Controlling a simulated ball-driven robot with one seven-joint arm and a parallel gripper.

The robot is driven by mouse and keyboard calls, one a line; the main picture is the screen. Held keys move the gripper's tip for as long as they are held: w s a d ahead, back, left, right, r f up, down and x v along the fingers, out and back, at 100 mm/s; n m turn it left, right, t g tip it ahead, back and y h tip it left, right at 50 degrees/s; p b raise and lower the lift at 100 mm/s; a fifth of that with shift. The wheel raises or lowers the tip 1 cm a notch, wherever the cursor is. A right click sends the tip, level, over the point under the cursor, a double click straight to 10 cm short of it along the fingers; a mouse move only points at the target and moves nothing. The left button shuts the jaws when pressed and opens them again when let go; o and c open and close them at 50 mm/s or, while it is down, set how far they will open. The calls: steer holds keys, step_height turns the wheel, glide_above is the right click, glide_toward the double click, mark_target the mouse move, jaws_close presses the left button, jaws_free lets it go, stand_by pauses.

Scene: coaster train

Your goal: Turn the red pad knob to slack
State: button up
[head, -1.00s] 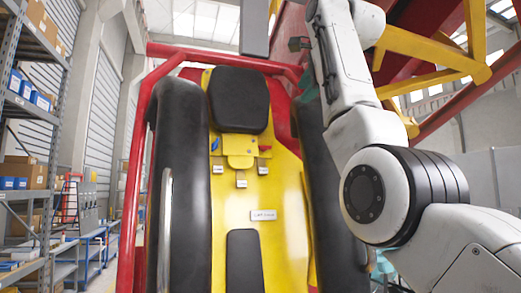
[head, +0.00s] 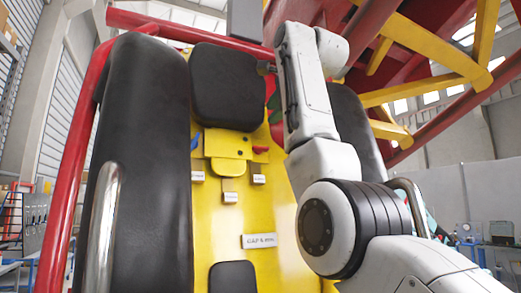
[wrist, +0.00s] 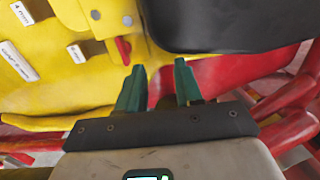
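The red knob (head: 260,149) sits on the right of a yellow plate (head: 228,146) below the black head pad (head: 232,87) of the seat. In the wrist view, the red knob (wrist: 122,48) shows as a short red lever on the yellow surface, left of the black pad (wrist: 230,22). My gripper (wrist: 159,66) has its two teal fingers spread apart with nothing between them. The knob is just beyond and left of the left fingertip, apparently not touched. A blue knob (head: 195,140) is on the plate's left side. The knob's exact setting is hard to tell.
Small white label plates (head: 258,179) sit below the knobs; a larger plate (head: 259,240) is lower down. Black shoulder restraints (head: 140,165) with metal handles (head: 105,215) flank the seat. Red tubes (head: 80,150) and yellow beams (head: 410,90) surround it.

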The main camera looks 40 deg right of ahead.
steer(key=b, duration=0.1)
glide_toward(262, 147)
steer(key=w, duration=0.2)
steer(key=p+x, duration=0.1)
steer(key=x, duration=0.1)
steer(key=p+x, duration=0.1)
steer(key=x, duration=0.1)
steer(key=p+x, duration=0.1)
steer(key=x, duration=0.1)
steer(key=shift+s+d+f, duration=0.1)
steer(key=shift+d+f, duration=0.05)
steer(key=shift+d, duration=0.15)
steer(key=shift+w+d+f+p, duration=0.15)
steer(key=shift+w+f+p, duration=0.15)
steer(key=shift+w, duration=0.3)
steer(key=shift+c, duration=0.3)
jaws_close()
